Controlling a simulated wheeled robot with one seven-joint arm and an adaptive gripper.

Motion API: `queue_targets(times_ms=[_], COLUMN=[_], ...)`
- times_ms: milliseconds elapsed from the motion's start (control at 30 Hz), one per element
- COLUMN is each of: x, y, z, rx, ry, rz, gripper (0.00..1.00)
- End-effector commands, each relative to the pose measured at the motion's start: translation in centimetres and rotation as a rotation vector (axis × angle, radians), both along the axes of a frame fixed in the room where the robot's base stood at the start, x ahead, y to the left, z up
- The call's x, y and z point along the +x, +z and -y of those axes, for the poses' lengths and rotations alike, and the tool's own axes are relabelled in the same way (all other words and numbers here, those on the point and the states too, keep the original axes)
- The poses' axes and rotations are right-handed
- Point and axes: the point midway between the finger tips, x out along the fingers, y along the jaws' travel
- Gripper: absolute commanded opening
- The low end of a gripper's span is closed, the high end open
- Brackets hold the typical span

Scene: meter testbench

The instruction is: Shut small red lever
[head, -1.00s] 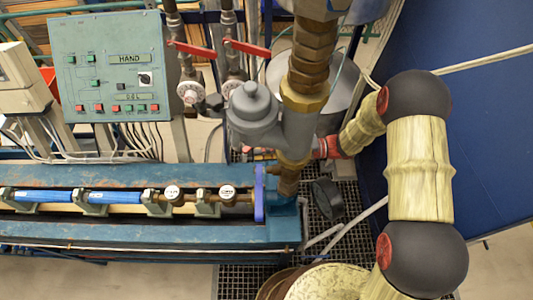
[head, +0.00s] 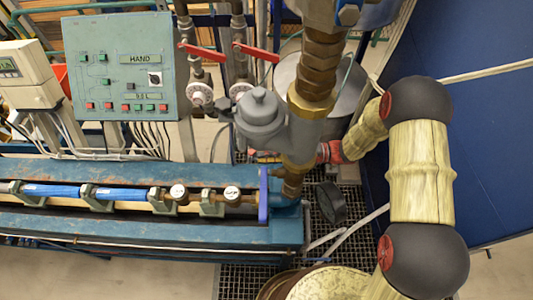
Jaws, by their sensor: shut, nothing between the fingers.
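Two red levers sit on the upright pipes at the back: a left one (head: 202,51) and a right one (head: 256,51). Both slant slightly down to the right. A small reddish-orange part (head: 268,156) shows low behind the grey pipe body, too small to tell whether it is a lever. My arm comes in from the right, and its red wrist part (head: 330,152) reaches behind the thick vertical pipe (head: 306,120). My gripper is hidden behind that pipe, so its contact with anything cannot be seen.
A grey-green control panel (head: 119,66) stands at the back left. The blue bench (head: 120,232) with gauges crosses the left front. A blue wall (head: 480,140) is on the right.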

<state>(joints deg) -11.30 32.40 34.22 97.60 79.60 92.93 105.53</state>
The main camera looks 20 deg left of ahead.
Motion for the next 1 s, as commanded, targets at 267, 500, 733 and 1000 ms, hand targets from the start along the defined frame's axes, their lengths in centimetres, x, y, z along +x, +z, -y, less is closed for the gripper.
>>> queue_targets(times_ms=[267,500,733,1000], x=[-0.1,-0.4,-0.3,-0.1], y=[0.2,0.3,0.3,0.1], z=[-0.5,-1.4,-2.8,-3.9], rx=[0.0,0.0,-0.001,0.0], ry=[0.0,0.002,0.001,0.0], rz=[0.0,0.0,0.001,0.001], gripper=[0.0,0.0,0.0,0.0])
